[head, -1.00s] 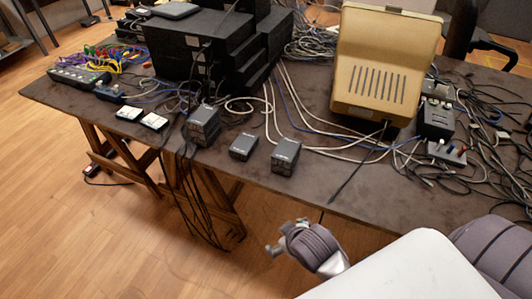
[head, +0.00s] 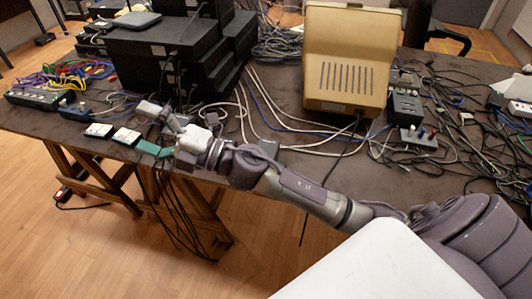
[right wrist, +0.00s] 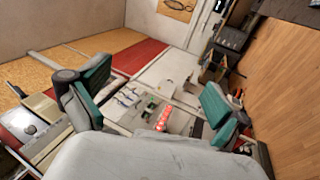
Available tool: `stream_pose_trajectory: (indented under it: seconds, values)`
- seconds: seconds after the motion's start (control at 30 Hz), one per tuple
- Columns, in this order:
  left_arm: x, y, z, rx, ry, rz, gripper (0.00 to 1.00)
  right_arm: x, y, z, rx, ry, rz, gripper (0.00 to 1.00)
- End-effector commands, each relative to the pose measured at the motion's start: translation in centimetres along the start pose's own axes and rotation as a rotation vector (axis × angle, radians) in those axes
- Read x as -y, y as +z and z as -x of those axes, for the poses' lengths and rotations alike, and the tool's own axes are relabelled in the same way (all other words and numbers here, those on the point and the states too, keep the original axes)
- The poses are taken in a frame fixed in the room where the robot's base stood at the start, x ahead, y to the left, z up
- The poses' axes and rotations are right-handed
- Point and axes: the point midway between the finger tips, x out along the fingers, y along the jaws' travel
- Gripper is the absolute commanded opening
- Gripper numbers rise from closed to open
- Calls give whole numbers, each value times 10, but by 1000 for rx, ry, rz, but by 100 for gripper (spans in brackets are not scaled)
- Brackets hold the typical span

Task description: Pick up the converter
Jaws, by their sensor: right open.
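Small dark grey boxes stand near the table's front edge; I cannot tell for sure which is the converter. One grey box (head: 268,147) shows partly behind my right forearm. The stacked grey boxes to its left and a single box between are mostly hidden by my gripper. My right gripper (head: 152,128) is open, its fingers pointing left over the table edge, around where the stack stands. Whether it touches is unclear. In the right wrist view its green-padded fingers (right wrist: 152,98) are spread wide, with nothing held between them. My left gripper is not in view.
Two small white-topped boxes (head: 125,136) lie just left of the gripper. Black equipment boxes (head: 145,65) and a beige computer case (head: 347,62) stand behind. Loose cables (head: 470,140) cover the table's right side, and cables hang over the front edge.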

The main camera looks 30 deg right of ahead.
Motion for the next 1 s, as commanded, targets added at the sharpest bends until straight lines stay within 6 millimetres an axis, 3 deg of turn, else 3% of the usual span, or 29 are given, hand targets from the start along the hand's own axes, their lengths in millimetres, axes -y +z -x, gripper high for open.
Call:
stream_pose_trajectory:
  seconds: [0.03,0.13,0.2,0.27,0.37,0.43,0.5,0.63,0.7,0.8,0.87,1.0]
  values:
    - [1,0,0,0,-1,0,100,-2,-15,-9,-149,-24,131,100]
    - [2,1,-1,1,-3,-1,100,13,-41,-8,-450,-120,374,100]
    - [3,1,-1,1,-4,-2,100,32,-45,5,-647,-225,534,100]
    - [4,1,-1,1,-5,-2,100,48,-36,22,-803,-342,660,100]
    - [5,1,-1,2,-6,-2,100,69,3,61,-1029,-591,837,100]
    - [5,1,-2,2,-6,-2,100,72,43,94,-1153,-794,923,100]
    - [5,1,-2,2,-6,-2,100,63,84,126,-1244,-1002,971,100]
    - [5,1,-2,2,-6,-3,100,31,144,176,-1330,-1326,982,100]
    - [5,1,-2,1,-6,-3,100,15,163,195,-1347,-1444,966,100]
    - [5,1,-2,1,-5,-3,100,2,176,210,-1360,-1538,945,100]
    - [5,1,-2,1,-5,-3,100,3,179,215,-1364,-1560,937,100]
    - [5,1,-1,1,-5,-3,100,24,179,225,-1368,-1563,932,100]
